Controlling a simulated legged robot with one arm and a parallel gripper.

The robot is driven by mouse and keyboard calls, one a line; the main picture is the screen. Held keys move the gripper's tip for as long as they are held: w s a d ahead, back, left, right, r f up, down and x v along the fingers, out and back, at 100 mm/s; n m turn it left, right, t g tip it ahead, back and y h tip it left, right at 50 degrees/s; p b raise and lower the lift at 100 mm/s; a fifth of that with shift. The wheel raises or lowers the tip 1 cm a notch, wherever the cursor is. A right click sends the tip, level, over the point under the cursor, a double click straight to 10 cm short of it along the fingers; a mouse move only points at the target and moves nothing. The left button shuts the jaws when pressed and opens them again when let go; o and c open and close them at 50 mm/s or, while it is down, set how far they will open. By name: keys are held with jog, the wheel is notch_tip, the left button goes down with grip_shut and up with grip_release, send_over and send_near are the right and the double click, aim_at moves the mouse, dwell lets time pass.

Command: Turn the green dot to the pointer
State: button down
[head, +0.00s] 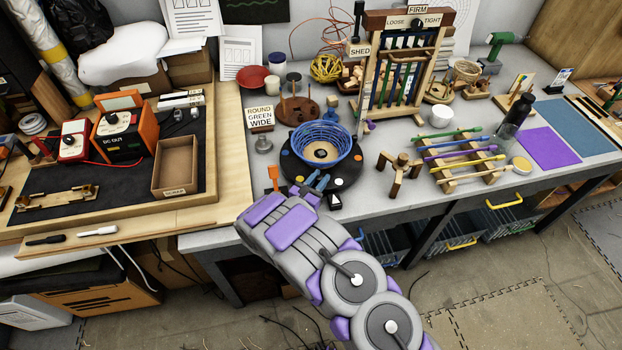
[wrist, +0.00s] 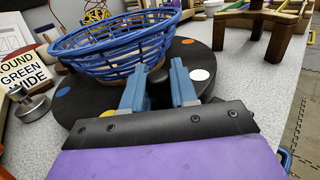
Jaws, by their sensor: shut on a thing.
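A black round turntable (head: 350,172) stands near the bench's front edge, with a blue woven basket (head: 322,143) on it. I cannot make out the green dot; the basket and my gripper hide part of the disc. A small black and white piece (head: 335,201) at the disc's front may be the pointer. My gripper (head: 317,182), with blue fingers (wrist: 159,86), is shut on a black knob (wrist: 157,76) at the turntable's near side.
A sign reading "ROUND GREEN WIDE" (head: 260,115) stands left of the turntable. A wooden stand (head: 398,172) is close on the right, before a rack of coloured rods (head: 466,160).

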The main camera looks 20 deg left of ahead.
aim_at(333, 184)
jog(key=d, duration=0.1)
jog(key=w+d+b, duration=0.1)
jog(key=d, duration=0.1)
jog(key=shift+w+d+h+b, duration=0.3)
jog(key=shift+d, duration=0.35)
jog(key=shift+w, duration=0.1)
jog(key=c, duration=1)
grip_release()
jog(key=shift+a, duration=0.15)
